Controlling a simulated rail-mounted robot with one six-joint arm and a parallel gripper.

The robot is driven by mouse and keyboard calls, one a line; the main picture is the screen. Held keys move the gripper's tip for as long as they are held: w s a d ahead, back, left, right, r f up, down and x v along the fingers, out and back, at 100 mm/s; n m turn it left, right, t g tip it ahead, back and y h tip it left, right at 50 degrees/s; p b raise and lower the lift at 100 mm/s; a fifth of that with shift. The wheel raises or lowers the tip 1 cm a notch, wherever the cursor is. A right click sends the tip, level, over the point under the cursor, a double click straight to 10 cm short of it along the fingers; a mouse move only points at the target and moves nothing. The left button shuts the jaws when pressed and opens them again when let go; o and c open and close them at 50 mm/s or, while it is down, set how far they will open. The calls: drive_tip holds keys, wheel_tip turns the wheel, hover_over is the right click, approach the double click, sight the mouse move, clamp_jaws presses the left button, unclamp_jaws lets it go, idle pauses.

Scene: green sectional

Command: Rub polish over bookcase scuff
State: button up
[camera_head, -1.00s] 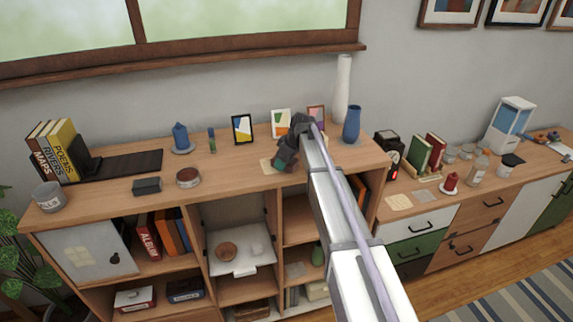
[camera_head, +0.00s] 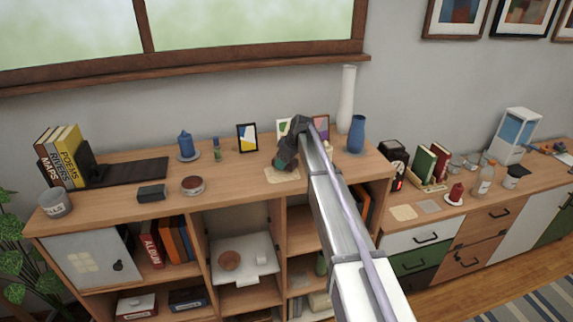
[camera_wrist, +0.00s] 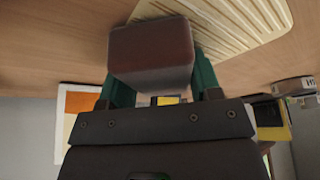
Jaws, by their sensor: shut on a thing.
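My gripper (camera_head: 284,162) is over the bookcase top (camera_head: 240,172), toward its back. In the wrist view its green fingers (camera_wrist: 158,86) are shut on a reddish-brown block (camera_wrist: 150,52). A pale, ribbed patch (camera_head: 282,175) lies on the wood in front of the gripper. It also shows in the wrist view (camera_wrist: 235,22), partly behind the block. I cannot tell whether the block touches the surface, and no scuff can be made out clearly. An open round tin (camera_head: 193,186) with reddish-brown contents stands farther left.
A dark box (camera_head: 152,193) lies left of the tin. A white vase (camera_head: 346,100) and a blue vase (camera_head: 357,134) stand right of the gripper.

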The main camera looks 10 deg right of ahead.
sight(274, 159)
drive_tip(key=shift+w, duration=0.4)
drive_tip(key=shift+a, duration=1.2)
drive_tip(key=shift+s+d+f, duration=0.1)
drive_tip(key=shift+s+d, duration=0.1)
drive_tip(key=shift+s, duration=0.95)
drive_tip(key=shift+s+d+f, duration=0.1)
drive_tip(key=shift+s+d, duration=0.05)
drive_tip(key=shift+s, duration=0.95)
drive_tip(key=shift+s+d+r, duration=0.1)
drive_tip(key=shift+s+r, duration=0.05)
drive_tip(key=shift+s, duration=1.35)
drive_tip(key=shift+s+r, duration=0.15)
drive_tip(key=shift+s, duration=1.3)
drive_tip(key=shift+w+f, duration=0.1)
drive_tip(key=shift+w, duration=0.05)
drive_tip(key=shift+a, duration=1)
drive_tip(key=shift+w+a, duration=0.15)
drive_tip(key=shift+w, duration=2.3)
drive_tip(key=shift+w+a, duration=0.15)
drive_tip(key=shift+w, duration=2.3)
